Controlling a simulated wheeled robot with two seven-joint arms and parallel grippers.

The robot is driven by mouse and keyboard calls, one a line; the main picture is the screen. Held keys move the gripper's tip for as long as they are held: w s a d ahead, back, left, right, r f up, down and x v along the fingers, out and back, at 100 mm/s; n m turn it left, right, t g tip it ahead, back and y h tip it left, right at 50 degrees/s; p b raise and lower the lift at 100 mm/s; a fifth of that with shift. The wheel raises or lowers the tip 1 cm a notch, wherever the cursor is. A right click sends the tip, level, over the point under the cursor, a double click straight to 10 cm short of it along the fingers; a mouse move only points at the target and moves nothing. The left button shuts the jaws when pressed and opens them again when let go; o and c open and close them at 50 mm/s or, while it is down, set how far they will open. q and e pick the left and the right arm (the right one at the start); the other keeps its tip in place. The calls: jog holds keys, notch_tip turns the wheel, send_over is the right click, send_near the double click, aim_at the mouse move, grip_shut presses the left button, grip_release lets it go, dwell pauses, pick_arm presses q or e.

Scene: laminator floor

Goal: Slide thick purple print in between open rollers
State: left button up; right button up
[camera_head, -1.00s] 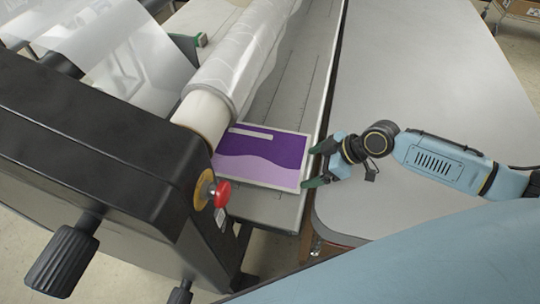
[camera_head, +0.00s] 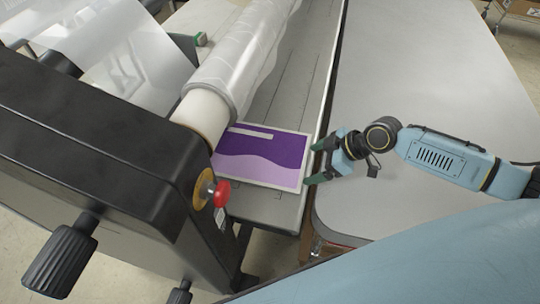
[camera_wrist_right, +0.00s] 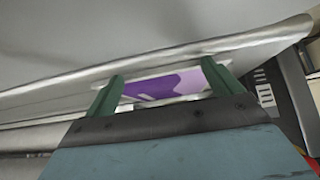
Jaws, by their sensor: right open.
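The purple print (camera_head: 262,155), a flat panel with a light border and a pale lilac wave, lies on the laminator's grey feed table (camera_head: 276,205). Its left edge is at the film-wrapped roller (camera_head: 228,88); whether it is between rollers is hidden. My right gripper (camera_head: 316,163) is open just right of the print's right edge, with fingers pointing left. In the right wrist view the print (camera_wrist_right: 165,86) shows between the two spread green fingers (camera_wrist_right: 163,88). I cannot tell whether they touch it. My left gripper is not in view.
The black side housing (camera_head: 100,135) with a red stop button (camera_head: 222,193) and black knobs (camera_head: 62,262) stands left and in front of the print. A wide grey table (camera_head: 420,70) lies right of the feed table, mostly clear.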

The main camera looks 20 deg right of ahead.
jog(key=shift+w+a, duration=0.2)
jog(key=shift+a, duration=0.1)
jog(key=shift+w+a, duration=0.2)
jog(key=shift+a, duration=0.05)
jog(key=shift+w+a, duration=0.15)
jog(key=shift+a, duration=0.1)
jog(key=shift+w+a, duration=0.2)
jog(key=shift+a, duration=0.15)
dwell(0.4)
jog(key=shift+s+d, duration=0.1)
jog(key=shift+d, duration=0.1)
jog(key=shift+d, duration=0.1)
jog(key=shift+w+d, duration=0.2)
jog(key=shift+w, duration=0.25)
